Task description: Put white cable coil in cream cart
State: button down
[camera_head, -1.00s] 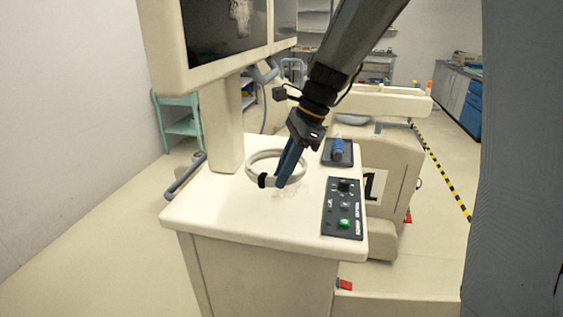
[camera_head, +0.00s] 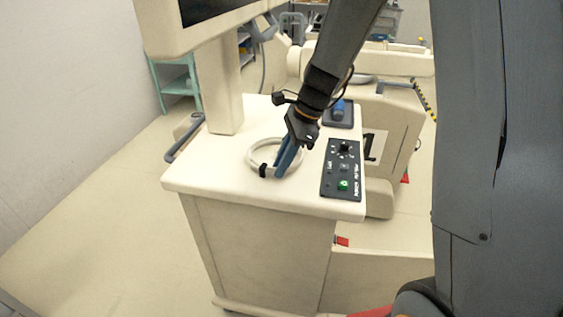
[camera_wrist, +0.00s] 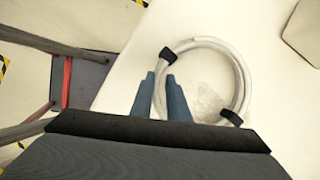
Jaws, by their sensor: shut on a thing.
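The white cable coil (camera_head: 256,165) is a pale ring with black bands, lying flat at or just above the top of a cream unit. The wrist view shows the coil (camera_wrist: 242,75) more fully. My gripper (camera_head: 285,165) reaches down to the coil's right side. Its two blue fingers (camera_wrist: 163,82) are shut on the ring. The cream cart (camera_head: 262,250), a boxy unit with a monitor column, has a flat top (camera_head: 215,180); no opening shows in it. Whether the coil touches that top is unclear.
A dark control panel (camera_head: 329,185) with a green button lies right of the coil. A dark tray (camera_head: 347,119) with a blue item is behind it. The monitor column (camera_head: 222,100) stands left. A grey handle (camera_head: 183,140) projects at the left edge. Bare top surrounds the coil's front.

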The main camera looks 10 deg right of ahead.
jog(key=c, duration=2.1)
grip_release()
jog(key=shift+f, duration=0.1)
jog(key=o, duration=0.4)
